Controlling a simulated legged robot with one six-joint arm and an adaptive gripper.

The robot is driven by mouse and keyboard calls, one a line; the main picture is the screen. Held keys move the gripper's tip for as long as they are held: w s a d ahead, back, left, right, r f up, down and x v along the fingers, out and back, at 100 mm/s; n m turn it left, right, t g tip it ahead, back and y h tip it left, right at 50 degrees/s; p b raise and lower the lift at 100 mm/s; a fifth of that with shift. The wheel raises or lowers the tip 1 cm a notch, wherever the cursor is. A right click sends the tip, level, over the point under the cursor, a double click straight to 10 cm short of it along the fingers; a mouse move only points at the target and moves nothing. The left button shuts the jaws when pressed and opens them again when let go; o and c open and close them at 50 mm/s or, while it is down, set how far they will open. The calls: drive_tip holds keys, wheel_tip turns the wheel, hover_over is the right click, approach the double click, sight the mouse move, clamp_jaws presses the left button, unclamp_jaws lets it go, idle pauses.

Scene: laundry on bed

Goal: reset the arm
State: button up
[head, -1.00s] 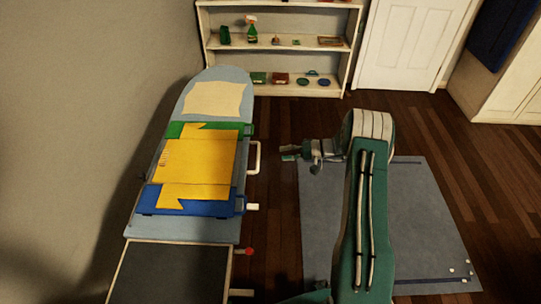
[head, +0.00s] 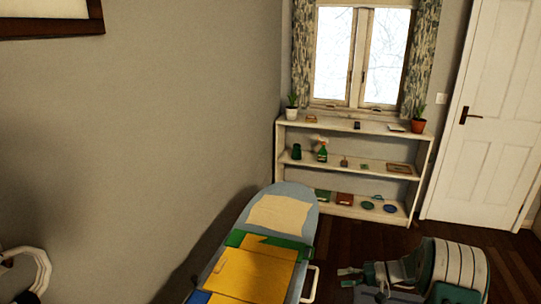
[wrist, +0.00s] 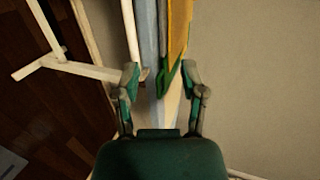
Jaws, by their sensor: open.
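My gripper (wrist: 160,78) is open and empty in the wrist view, its two fingers apart. Behind the gap between them show the edge of the ironing board (wrist: 151,40) and the yellow and green cloth on it. In the head view my gripper (head: 352,277) is small at the lower right, to the right of the ironing board (head: 298,190) and apart from it. My arm is folded at the bottom right, and its lower part is cut off by the picture's edge.
A yellow shirt (head: 252,272) lies on the board over green and blue pieces. A white door (head: 490,110) is at the right. A white frame (wrist: 85,70) shows beside the board.

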drive_tip(key=s+a+r+n+g+h, duration=0.1)
drive_tip(key=s+a+r+h, duration=0.25)
drive_tip(key=s+r, duration=0.4)
drive_tip(key=s+a+r+n+g+h, duration=0.1)
drive_tip(key=s+a+r+g+h, duration=0.3)
drive_tip(key=r, duration=0.6)
drive_tip(key=s+r+t+h, duration=0.3)
drive_tip(key=s, duration=0.7)
drive_tip(key=s+a+r+t+h, duration=0.1)
drive_tip(key=s+r+t+h, duration=0.2)
drive_tip(key=s, duration=0.7)
drive_tip(key=shift+s+r+n+t, duration=0.35)
drive_tip(key=shift+r+t, duration=0.15)
drive_tip(key=shift+t, duration=0.3)
